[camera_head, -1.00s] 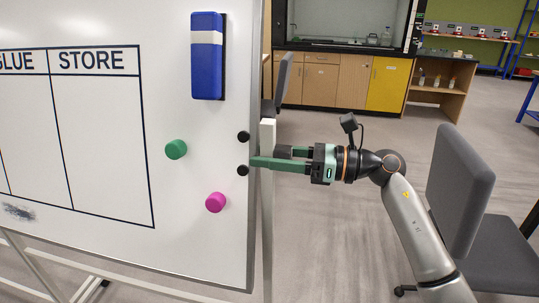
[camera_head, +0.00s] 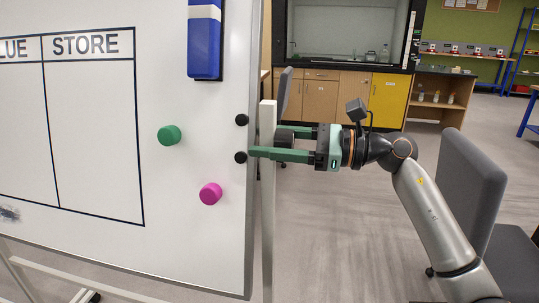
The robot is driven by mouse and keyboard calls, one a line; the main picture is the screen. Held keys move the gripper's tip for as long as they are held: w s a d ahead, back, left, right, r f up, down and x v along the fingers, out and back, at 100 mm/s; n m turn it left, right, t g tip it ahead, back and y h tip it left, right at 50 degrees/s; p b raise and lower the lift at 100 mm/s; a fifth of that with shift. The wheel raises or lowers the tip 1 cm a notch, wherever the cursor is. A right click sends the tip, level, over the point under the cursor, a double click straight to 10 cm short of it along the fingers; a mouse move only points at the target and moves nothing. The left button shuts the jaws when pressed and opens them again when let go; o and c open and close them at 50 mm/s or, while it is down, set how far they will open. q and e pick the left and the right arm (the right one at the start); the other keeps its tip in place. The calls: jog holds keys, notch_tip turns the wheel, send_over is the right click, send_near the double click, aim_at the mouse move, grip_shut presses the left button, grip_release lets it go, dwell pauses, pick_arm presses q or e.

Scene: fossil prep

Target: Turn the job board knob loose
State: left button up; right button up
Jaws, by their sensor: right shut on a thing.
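The job board (camera_head: 100,180) is a whiteboard with a ruled table, seen at the left and centre. A dark knob (camera_head: 285,138) sits at the pale post (camera_head: 267,200) beside the board's right edge. My right gripper (camera_head: 268,141) comes in from the right with its green fingers around the knob, one above and one below, shut on it. The lower finger's tip reaches the board's edge. The knob's inner end and its contact with the fingers are partly hidden. My left gripper is not in view.
A green magnet (camera_head: 169,135), a pink magnet (camera_head: 210,194), two black magnets (camera_head: 241,120) and a blue eraser (camera_head: 204,45) are on the board. A grey chair (camera_head: 470,190) stands close to my right arm. Open floor lies beyond.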

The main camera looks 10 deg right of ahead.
jog(key=o, duration=1.4)
jog(key=shift+c, duration=0.2)
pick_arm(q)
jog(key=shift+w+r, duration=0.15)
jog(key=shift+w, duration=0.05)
pick_arm(e)
jog(key=shift+d, duration=0.2)
jog(key=b+v, duration=0.1)
jog(key=v, duration=0.5)
jog(key=shift+d+f, duration=0.2)
pick_arm(q)
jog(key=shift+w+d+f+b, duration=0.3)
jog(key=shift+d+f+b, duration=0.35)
jog(key=shift+b, duration=0.05)
pick_arm(e)
send_near(293, 145)
jog(key=shift+w+a+r, duration=0.1)
jog(key=shift+w+a, duration=0.25)
jog(key=shift+a, duration=0.3)
